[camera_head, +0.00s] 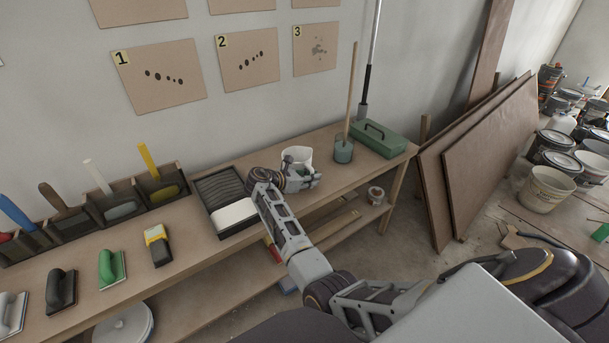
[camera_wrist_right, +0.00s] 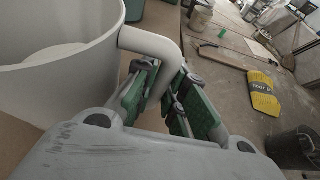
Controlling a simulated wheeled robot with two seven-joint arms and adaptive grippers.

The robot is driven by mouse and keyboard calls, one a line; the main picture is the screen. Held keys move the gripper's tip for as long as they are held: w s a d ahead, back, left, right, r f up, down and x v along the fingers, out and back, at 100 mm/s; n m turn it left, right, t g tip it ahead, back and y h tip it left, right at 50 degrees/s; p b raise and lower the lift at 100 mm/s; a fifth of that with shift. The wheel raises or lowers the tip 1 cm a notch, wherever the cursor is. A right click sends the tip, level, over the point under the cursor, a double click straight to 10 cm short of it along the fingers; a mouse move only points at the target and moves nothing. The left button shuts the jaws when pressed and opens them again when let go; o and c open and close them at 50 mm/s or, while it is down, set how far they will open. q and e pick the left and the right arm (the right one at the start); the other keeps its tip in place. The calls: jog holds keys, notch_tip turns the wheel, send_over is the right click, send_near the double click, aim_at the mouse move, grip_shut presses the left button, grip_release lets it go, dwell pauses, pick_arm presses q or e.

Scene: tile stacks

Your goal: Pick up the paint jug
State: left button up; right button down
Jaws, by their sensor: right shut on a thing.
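The paint jug (camera_head: 298,155) is a white, open-topped vessel near the back of the workbench. It is partly hidden by my right gripper (camera_head: 308,178), which is in front of it. In the right wrist view the jug (camera_wrist_right: 60,75) fills the upper left, with pale contents inside. Its handle (camera_wrist_right: 152,43) runs down between the green-padded fingers of my right gripper (camera_wrist_right: 170,92), which are shut on it. The jug looks upright; I cannot tell whether its base touches the bench. My left gripper is not in view.
On the workbench (camera_head: 185,222), a glass pot with a stick (camera_head: 343,150) and a green toolbox (camera_head: 376,138) stand right of the jug. A black tray (camera_head: 221,188) is to its left. Trowels and a tool rack (camera_head: 62,227) line the left. Brown boards (camera_head: 490,155) lean at right.

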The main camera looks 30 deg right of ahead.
aim_at(310, 169)
jog(key=shift+r, duration=0.25)
